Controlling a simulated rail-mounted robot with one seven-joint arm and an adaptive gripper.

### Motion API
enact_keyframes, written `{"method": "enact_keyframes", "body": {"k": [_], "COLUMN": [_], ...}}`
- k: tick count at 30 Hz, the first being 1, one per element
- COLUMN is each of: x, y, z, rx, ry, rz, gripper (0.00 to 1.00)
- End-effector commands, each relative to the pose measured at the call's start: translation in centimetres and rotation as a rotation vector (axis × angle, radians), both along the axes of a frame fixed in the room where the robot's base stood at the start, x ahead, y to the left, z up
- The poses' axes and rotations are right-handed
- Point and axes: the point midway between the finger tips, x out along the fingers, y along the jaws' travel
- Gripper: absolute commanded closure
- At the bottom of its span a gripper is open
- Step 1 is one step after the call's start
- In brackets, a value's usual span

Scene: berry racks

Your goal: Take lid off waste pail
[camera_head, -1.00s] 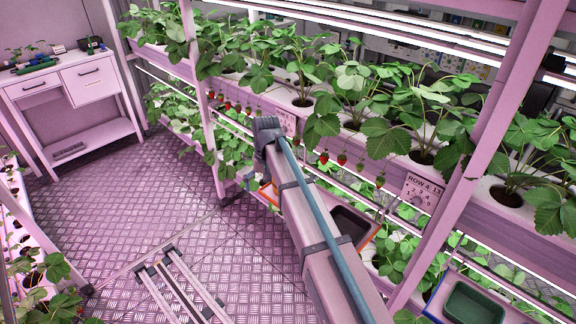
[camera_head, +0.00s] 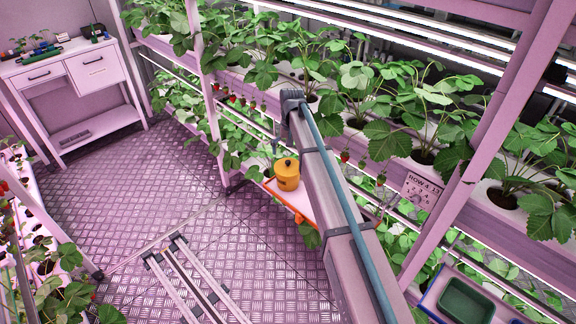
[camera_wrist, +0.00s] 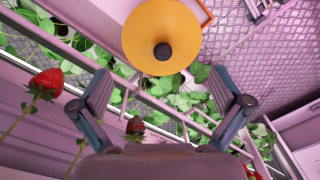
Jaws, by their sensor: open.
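The waste pail (camera_head: 288,184) is a small orange-yellow pail standing on a white tray with an orange rim (camera_head: 283,198), just left of my arm. Its lid (camera_head: 286,165) is on top and has a dark knob. In the wrist view the lid is a yellow disc (camera_wrist: 143,38) with the dark knob (camera_wrist: 162,51) at its middle; the pail's body is hidden under it. My gripper (camera_wrist: 163,88) is open and empty. In the wrist view its two fingers stand apart below the lid, not touching it.
Strawberry racks (camera_head: 345,115) run along the right, with hanging berries (camera_wrist: 45,82) close to my gripper. A rack post (camera_head: 207,90) stands left of the pail. A green bin (camera_head: 466,301) sits at lower right. The floor at left is open, up to a white desk (camera_head: 95,72).

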Motion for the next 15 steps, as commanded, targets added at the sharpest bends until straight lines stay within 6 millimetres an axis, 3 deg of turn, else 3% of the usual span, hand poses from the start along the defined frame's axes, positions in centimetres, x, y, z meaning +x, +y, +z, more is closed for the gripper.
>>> {"method": "enact_keyframes", "body": {"k": [15], "x": [-0.3], "y": [0.0], "z": [-4.8], "rx": [0.000], "ry": [0.001], "rz": [0.000], "gripper": [0.00]}}
